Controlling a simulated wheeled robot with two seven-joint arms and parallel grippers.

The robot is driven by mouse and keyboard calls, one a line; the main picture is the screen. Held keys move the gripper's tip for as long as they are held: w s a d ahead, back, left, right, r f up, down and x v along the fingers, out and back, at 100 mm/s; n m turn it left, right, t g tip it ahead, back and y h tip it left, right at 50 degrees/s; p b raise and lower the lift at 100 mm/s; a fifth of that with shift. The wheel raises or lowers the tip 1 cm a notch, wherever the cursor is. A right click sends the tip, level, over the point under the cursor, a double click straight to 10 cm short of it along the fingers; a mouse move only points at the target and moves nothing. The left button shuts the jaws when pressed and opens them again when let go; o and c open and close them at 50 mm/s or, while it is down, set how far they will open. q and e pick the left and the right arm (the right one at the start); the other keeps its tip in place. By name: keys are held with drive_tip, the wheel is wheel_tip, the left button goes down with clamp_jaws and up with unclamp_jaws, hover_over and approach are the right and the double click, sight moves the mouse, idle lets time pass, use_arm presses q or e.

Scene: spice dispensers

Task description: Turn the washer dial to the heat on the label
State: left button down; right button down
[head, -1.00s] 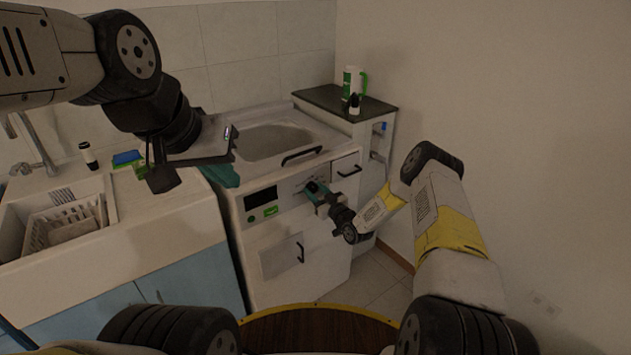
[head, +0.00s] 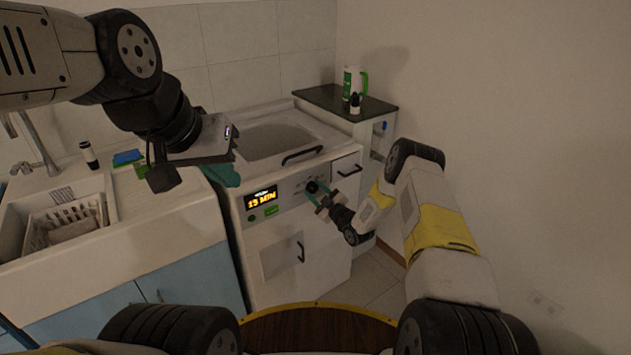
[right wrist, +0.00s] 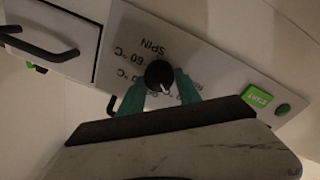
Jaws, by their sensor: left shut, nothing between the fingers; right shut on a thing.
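The washer (head: 312,245) stands in the middle of the head view. Its panel has a lit display (head: 262,198) that seems to read 15 MIN. The black round dial (right wrist: 158,75) shows in the right wrist view with a white pointer mark towards the picture's lower right. SPIN and 60 °C are printed around it; other marks are partly hidden. My right gripper (right wrist: 160,88) is shut on the dial, one teal finger on each side. My left gripper (head: 222,174) is shut and empty above the washer's left edge. I cannot make out a label naming a heat.
A green START button (right wrist: 257,96) sits on the panel beside the dial. A sink with a dish rack (head: 68,222) is at the left. A dark-topped cabinet (head: 330,97) with a green-and-white bottle (head: 352,80) stands behind. A wall closes the right side.

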idle(0.3)
drive_tip(key=c, duration=0.8)
unclamp_jaws()
drive_tip(key=shift+c, duration=0.2)
drive_tip(key=v, duration=0.7)
drive_tip(key=shift+s+d, duration=0.25)
drive_tip(key=shift+s, duration=0.1)
